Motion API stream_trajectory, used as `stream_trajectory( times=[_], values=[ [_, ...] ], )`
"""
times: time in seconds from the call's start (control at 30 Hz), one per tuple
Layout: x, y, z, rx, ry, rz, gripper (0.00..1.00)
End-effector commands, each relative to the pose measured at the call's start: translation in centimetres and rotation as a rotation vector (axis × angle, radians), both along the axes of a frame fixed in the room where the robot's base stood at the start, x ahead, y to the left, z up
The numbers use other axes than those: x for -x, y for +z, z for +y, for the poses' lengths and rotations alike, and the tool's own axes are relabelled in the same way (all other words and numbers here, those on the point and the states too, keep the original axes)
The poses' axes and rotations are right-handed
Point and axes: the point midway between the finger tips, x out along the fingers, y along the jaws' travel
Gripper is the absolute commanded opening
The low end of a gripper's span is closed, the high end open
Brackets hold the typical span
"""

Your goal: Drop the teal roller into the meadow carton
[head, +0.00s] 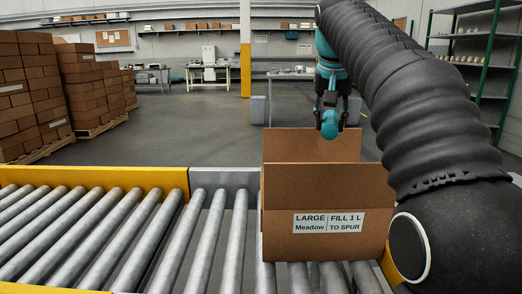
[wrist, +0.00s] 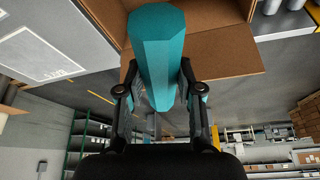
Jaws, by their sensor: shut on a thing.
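The teal roller (wrist: 157,50) is held between the fingers of my gripper (wrist: 160,100) in the wrist view. It shows faceted sides and points away from the palm. In the head view the teal roller (head: 330,124) hangs at the lower end of my gripper (head: 331,105), above the carton's opening or just behind it; I cannot tell which. The meadow carton (head: 325,200) is brown, with a label reading "LARGE Meadow, FILL 1 L TO SPUR". It stands on the conveyor with its flaps up, and its inside is hidden. In the wrist view a carton flap (wrist: 225,52) lies beyond the roller.
The roller conveyor (head: 170,225) with a yellow rail (head: 110,180) runs across the front. Stacked brown boxes (head: 30,95) stand at the left. A green shelf rack (head: 490,60) stands at the right back. The floor behind the conveyor is open.

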Motion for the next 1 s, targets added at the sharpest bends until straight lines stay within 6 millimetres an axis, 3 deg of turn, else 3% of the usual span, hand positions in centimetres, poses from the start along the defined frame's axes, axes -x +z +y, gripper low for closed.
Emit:
stream_trajectory(
  times=[0.27, 0.6, 1.0],
  values=[
    [0.0, -1.6, -0.2, 0.000, -0.003, 0.000, 0.00],
    [0.0, -5.4, -0.1, 0.000, -0.001, -0.001, 0.00],
    [0.0, -5.9, 0.0, 0.000, 0.000, -0.001, 0.00]
  ],
)
